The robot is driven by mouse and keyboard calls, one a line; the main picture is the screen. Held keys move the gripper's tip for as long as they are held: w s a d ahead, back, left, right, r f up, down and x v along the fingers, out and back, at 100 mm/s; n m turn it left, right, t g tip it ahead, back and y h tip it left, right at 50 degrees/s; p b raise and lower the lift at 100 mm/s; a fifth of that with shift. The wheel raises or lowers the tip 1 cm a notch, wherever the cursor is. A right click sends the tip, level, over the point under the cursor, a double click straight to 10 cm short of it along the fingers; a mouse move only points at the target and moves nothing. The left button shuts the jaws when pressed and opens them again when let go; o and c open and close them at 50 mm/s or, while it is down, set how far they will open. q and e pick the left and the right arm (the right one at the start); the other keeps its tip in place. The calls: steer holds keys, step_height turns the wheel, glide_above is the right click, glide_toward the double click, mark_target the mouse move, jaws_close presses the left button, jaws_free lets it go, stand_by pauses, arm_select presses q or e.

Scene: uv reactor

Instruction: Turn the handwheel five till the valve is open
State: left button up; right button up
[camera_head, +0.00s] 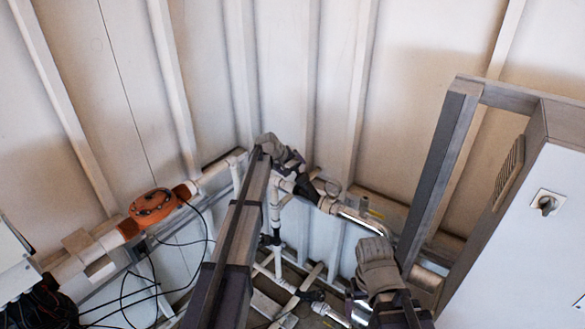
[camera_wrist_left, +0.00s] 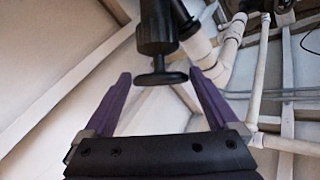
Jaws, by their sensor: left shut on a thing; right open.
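The black handwheel (camera_wrist_left: 162,78) sits on the end of a black valve body (camera_wrist_left: 156,28) in the left wrist view. In the head view my left gripper (camera_head: 292,162) is at the white pipework near the middle, beside the black valve (camera_head: 307,188). The handwheel is mostly hidden there by my gripper and wrist. My right gripper (camera_head: 385,304) is low in the head view, open, with its fingertips partly out of sight.
White pipes (camera_head: 275,215) run around and below the valve. An orange round fitting (camera_head: 153,205) sits on the pipe at left, with loose black cables (camera_head: 150,285) below it. A grey frame (camera_head: 438,165) and a white cabinet (camera_head: 530,235) stand at right. A ribbed wall (camera_head: 280,70) closes the back.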

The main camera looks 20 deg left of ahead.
arm_select(q)
steer(key=shift+c, duration=1.2)
steer(key=shift+w+d+r+n+g+y+p, duration=0.1)
steer(key=shift+d+r+n+g+y+p, duration=0.15)
steer(key=shift+n+y+p, duration=0.45)
steer(key=shift+w+d+r+n+g+y+p, duration=0.15)
steer(key=shift+w+n+g+y+p, duration=0.15)
steer(key=shift+n+g+y+p, duration=0.5)
steer(key=shift+w+d+n+g+y+p, duration=0.15)
steer(key=shift+n+g+y+p, duration=0.15)
steer(key=shift+n+g+p, duration=0.3)
steer(key=shift+w+n+g+y+p, duration=0.15)
steer(key=shift+n+g+y+p, duration=0.2)
steer(key=shift+g, duration=0.3)
steer(key=shift+w+d+n+g+y, duration=0.15)
steer(key=shift+n+g+y, duration=0.2)
steer(key=shift+n+g, duration=0.7)
steer(key=shift+g, duration=0.25)
steer(key=o, duration=1)
